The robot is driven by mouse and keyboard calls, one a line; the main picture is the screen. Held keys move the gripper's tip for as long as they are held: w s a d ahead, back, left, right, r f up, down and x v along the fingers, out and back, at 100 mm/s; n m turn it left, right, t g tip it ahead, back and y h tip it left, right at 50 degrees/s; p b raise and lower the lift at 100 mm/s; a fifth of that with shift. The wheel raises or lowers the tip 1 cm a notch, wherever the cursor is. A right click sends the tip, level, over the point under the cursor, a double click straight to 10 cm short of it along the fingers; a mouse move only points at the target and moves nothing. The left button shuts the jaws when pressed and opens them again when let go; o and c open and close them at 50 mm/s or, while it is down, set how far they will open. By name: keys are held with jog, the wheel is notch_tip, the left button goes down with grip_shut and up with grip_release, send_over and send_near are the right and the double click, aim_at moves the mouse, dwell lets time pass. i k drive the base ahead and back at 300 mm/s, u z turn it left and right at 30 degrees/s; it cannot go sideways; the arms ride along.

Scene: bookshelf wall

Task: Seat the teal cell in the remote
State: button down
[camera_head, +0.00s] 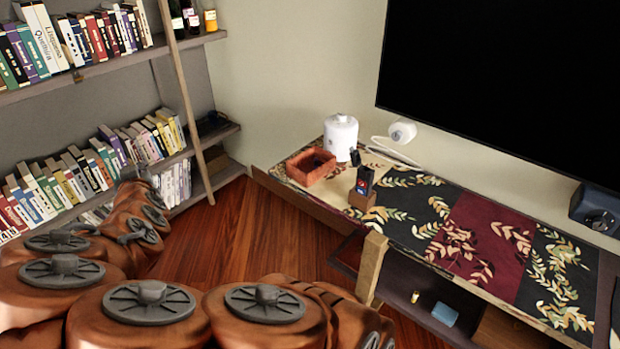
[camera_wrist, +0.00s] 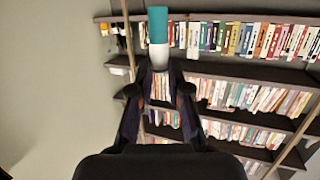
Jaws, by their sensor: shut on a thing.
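In the wrist view, my gripper (camera_wrist: 159,76) is shut on the teal cell (camera_wrist: 158,27), a small cylinder with a teal upper part and a white lower part. The cell stands out beyond the fingertips, in front of the distant bookshelf. In the head view I cannot make out my gripper or the cell. A dark upright object that looks like the remote (camera_head: 364,178) stands in a small brown wooden holder (camera_head: 361,201) on the patterned low cabinet. Its cell opening is too small to tell. It is not in the wrist view.
A terracotta tray (camera_head: 297,174) with a dark thing inside and a white canister (camera_head: 341,139) stand at the cabinet's left end. The cabinet top (camera_head: 470,240) is clear to the right. A television (camera_head: 490,75) hangs above. Bookshelves (camera_head: 90,70) fill the left. Wooden floor (camera_head: 270,232) lies between.

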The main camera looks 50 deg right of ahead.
aim_at(364, 180)
jog(key=k, duration=0.25)
jog(key=z, duration=1.6)
jog(key=i, duration=0.1)
jog(key=z, duration=0.1)
